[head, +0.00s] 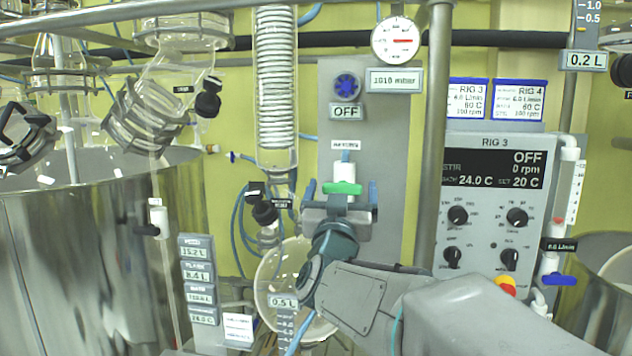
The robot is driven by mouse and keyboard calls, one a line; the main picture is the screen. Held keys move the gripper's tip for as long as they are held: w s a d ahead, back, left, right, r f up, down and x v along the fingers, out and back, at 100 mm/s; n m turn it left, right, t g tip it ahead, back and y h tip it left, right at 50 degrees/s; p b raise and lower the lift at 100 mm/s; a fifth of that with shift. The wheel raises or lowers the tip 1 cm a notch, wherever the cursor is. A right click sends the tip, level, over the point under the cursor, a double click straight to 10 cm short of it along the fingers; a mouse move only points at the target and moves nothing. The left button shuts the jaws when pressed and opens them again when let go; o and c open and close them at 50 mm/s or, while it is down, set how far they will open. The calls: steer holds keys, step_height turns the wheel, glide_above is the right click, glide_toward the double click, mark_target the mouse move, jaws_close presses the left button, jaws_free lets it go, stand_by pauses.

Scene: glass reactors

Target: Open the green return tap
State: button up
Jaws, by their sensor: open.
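The green return tap (343,188) is a short green handle lying crosswise on a white valve body (344,172), on the grey panel (388,120) in the middle of the head view. A small label above the valve is too small to read surely. My gripper (342,190) is open in front of the valve. Its two blue-grey fingers stand one to the left and one to the right of the green handle. I cannot tell whether either finger touches it. The gripper's palm hides the space below the handle.
A gauge (396,41), a blue knob (347,86) and an OFF sign are above. The RIG 3 control box (495,200) is right, behind a vertical metal pole (434,130). A glass coil condenser (277,90) hangs close left. A round flask (285,285) sits below left.

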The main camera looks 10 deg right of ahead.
steer(key=shift+w+d+r, duration=0.2)
steer(key=shift+w, duration=0.35)
steer(key=c, duration=1)
